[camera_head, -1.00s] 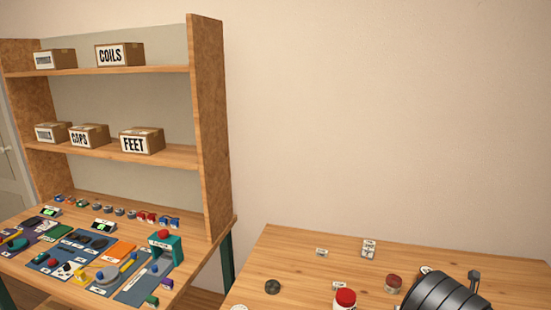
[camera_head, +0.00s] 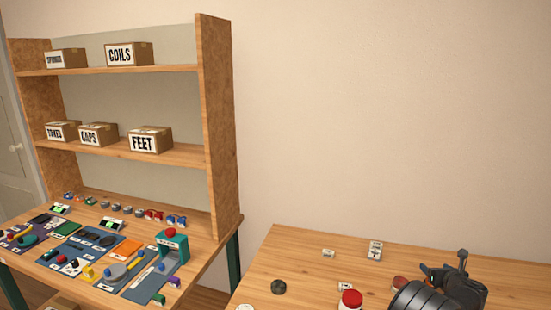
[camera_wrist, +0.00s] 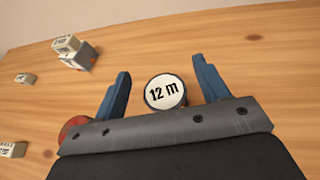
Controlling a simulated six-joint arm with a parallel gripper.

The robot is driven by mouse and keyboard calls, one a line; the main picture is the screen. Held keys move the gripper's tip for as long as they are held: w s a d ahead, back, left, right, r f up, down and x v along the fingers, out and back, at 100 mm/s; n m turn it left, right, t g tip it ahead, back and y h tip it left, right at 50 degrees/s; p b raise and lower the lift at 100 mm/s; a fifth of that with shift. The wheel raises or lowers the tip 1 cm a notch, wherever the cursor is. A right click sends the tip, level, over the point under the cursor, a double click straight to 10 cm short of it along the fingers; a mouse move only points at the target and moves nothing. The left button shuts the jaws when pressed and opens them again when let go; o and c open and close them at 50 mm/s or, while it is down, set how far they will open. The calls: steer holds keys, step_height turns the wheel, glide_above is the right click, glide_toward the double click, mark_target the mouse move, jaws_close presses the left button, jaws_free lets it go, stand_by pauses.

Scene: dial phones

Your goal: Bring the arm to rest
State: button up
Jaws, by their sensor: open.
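My gripper (camera_wrist: 160,88) shows in the wrist view with its two blue fingers spread apart. A round dark-rimmed piece with a white face marked "12 m" (camera_wrist: 165,92) is seen between the fingers, with a gap on each side. I cannot tell how far below the fingers it lies. In the head view my gripper (camera_head: 447,268) is at the lower right, over the right wooden table (camera_head: 300,255), with my dark arm in front of it.
A red-topped white jar (camera_head: 350,300), a dark round piece (camera_head: 278,287) and small labelled blocks (camera_head: 375,251) stand on the right table. A left bench (camera_head: 205,252) holds mats, parts and a teal press (camera_head: 172,250). Boxes marked COILS (camera_head: 129,54) and FEET (camera_head: 150,140) sit on shelves.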

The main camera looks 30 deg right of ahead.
steer(key=s+a+r, duration=0.3)
steer(key=s+r, duration=0.4)
steer(key=s, duration=0.5)
step_height(320, 180, up, 10)
steer(key=w+a+m+g+h, duration=0.1)
steer(key=w+a, duration=0.1)
steer(key=w, duration=0.9)
steer(key=w+a+m, duration=0.1)
steer(key=w+a, duration=0.1)
steer(key=w, duration=0.9)
steer(key=shift+w+a+r+g+h, duration=0.25)
steer(key=shift+w+a+g+h, duration=0.15)
steer(key=s+d+n+t+y, duration=0.1)
steer(key=s+d, duration=0.1)
steer(key=s, duration=0.8)
steer(key=s+d+n, duration=0.1)
steer(key=s+d, duration=0.2)
steer(key=s, duration=0.7)
steer(key=shift+s+r+t+y, duration=0.2)
steer(key=shift+s+t+y, duration=0.1)
steer(key=shift+t+y, duration=0.1)
